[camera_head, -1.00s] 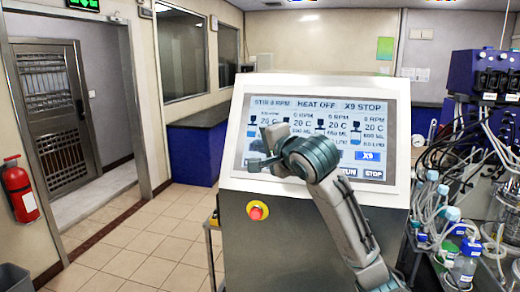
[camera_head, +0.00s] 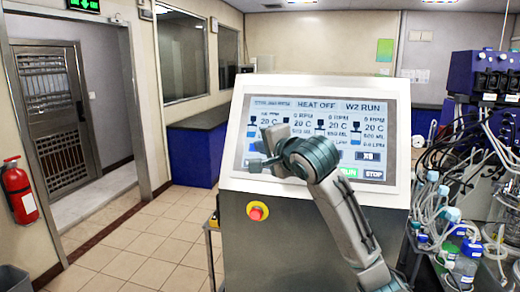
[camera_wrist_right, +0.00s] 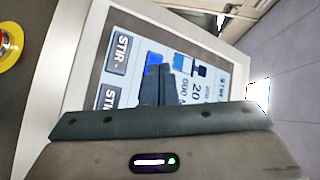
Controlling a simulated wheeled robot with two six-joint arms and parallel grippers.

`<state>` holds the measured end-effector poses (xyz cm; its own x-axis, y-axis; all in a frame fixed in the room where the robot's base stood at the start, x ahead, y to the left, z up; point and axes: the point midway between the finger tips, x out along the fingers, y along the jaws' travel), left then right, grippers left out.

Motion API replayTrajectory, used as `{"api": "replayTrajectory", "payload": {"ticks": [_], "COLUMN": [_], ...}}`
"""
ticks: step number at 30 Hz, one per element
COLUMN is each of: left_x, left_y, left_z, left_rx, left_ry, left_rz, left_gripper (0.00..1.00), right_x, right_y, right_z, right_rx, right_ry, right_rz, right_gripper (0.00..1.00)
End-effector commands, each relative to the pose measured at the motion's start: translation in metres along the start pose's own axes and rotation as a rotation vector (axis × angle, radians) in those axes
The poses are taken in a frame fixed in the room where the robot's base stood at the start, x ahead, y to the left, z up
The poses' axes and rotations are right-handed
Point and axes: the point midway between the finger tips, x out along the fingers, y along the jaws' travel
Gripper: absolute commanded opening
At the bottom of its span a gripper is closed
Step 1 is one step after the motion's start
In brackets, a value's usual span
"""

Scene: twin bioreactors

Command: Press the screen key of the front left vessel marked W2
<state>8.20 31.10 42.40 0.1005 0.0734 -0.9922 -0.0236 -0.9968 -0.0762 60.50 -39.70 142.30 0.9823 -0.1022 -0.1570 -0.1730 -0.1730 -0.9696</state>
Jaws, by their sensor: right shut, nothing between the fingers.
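The control screen (camera_head: 325,98) sits tilted on a steel console and shows several vessel columns. Its top line reads "W2 RUN" at the right and "HEAT OFF" in the middle. My right gripper (camera_head: 257,164) is shut and empty at the lower left of the screen, and its arm covers much of the lower screen. In the right wrist view its shut fingers (camera_wrist_right: 156,85) are at the screen, beside a blue key (camera_wrist_right: 153,64) that they partly cover. The key's label cannot be read, and whether the tips touch it I cannot tell. My left gripper is not in view.
A key marked X9 (camera_head: 369,156) is dark grey. A STOP key (camera_head: 374,175) is at the lower right of the screen. A red emergency knob (camera_head: 257,211) is below the screen. Tubing and bottles (camera_head: 465,255) crowd the right side.

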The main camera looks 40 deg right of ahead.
Motion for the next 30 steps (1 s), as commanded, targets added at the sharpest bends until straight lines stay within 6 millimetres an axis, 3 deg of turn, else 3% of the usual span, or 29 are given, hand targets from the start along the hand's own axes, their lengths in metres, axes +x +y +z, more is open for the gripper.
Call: {"api": "replayTrajectory", "payload": {"ticks": [30], "left_x": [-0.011], "left_y": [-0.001], "left_z": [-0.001], "left_rx": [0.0], "left_ry": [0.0], "left_rz": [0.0], "left_gripper": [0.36], "right_x": [-0.01], "right_y": [-0.007], "right_z": [0.007], "right_rx": [0.0], "right_ry": [0.0], "right_rz": [0.001], "right_gripper": [0.0]}}
